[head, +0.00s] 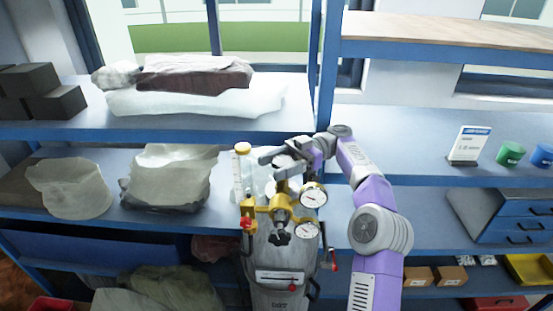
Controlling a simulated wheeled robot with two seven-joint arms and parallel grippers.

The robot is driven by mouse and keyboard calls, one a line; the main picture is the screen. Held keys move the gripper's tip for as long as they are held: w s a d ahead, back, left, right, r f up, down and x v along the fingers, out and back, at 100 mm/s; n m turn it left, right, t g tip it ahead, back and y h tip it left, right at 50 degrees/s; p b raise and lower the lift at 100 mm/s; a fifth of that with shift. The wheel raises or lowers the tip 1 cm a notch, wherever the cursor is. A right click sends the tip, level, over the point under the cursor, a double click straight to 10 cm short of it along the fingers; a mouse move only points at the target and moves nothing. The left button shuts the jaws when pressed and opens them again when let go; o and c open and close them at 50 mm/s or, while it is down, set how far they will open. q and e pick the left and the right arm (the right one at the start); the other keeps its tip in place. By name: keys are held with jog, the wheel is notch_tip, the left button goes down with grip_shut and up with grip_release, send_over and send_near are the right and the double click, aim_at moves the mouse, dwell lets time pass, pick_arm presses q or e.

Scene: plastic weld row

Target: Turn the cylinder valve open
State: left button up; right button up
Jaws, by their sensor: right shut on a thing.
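A grey gas cylinder (280,262) stands upright in front of the shelving, with a yellow brass regulator (262,212) and two round white-faced gauges on its top. A dark star-shaped knob (280,238) is on the front of the regulator. My right gripper (273,163) reaches in from the right and is at the very top of the cylinder, above the regulator. It is shut on the cylinder valve, which its fingers mostly hide. How far the valve is turned cannot be seen. My left gripper is not in view.
Blue shelves stand behind the cylinder. A clear bottle with an orange cap (243,149) is close to the left of my right gripper.

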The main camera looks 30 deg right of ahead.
dwell(0.3)
jog(key=o, duration=1)
jog(key=shift+o, duration=0.2)
